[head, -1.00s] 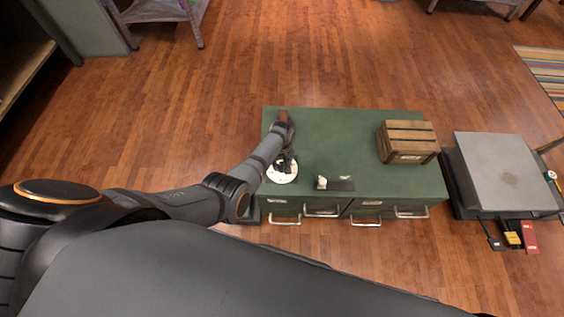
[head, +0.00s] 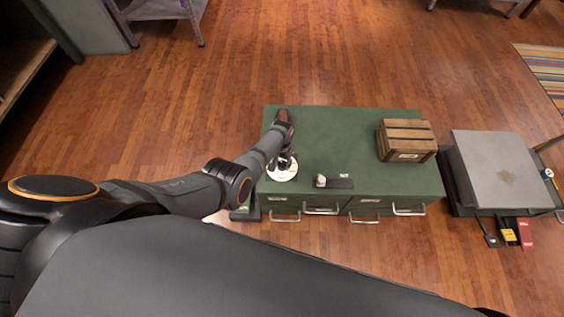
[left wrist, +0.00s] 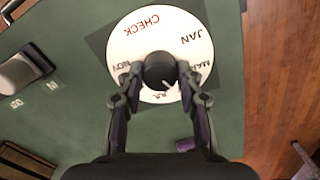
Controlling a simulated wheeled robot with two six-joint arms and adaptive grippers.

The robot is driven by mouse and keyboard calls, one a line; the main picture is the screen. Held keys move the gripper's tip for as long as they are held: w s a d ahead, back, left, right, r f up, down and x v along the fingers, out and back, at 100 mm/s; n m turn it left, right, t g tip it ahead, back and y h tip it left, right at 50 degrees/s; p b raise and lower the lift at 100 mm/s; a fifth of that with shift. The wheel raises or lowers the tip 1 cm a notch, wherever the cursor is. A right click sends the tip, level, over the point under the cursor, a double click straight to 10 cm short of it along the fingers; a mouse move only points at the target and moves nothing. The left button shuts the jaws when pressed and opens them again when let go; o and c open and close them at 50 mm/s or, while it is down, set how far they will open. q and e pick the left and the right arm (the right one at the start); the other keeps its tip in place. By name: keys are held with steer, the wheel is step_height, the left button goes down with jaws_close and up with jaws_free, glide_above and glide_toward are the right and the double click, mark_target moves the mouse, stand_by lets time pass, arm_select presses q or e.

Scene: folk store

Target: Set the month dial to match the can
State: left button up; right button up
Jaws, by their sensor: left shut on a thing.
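The month dial is a white disc (left wrist: 140,28) with a dark round knob (left wrist: 159,68) at its middle. My left gripper (left wrist: 158,82) is over it, its two fingers closed on opposite sides of the knob. I read CHECK in red at the upper left, JAN at the upper right, MAR at right and NOV at left; the lettering below the knob is unclear. A pointer mark shows at the knob's lower right. In the head view the dial (head: 283,175) is partly hidden by my left arm. I cannot identify the can. My right gripper is out of view.
The dial is on a green drawer cabinet (head: 350,126). A pale knob-like piece (head: 320,180) sits on a dark plate (head: 341,184) to the right. A wooden crate (head: 406,139) and a grey platform (head: 494,170) lie further right. A small purple thing (left wrist: 186,144) is near my fingers.

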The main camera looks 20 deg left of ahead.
mark_target(282, 164)
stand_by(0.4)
arm_select(q)
steer(key=o, duration=1.2)
step_height(282, 164, up, 12)
steer(key=shift+f, duration=0.1)
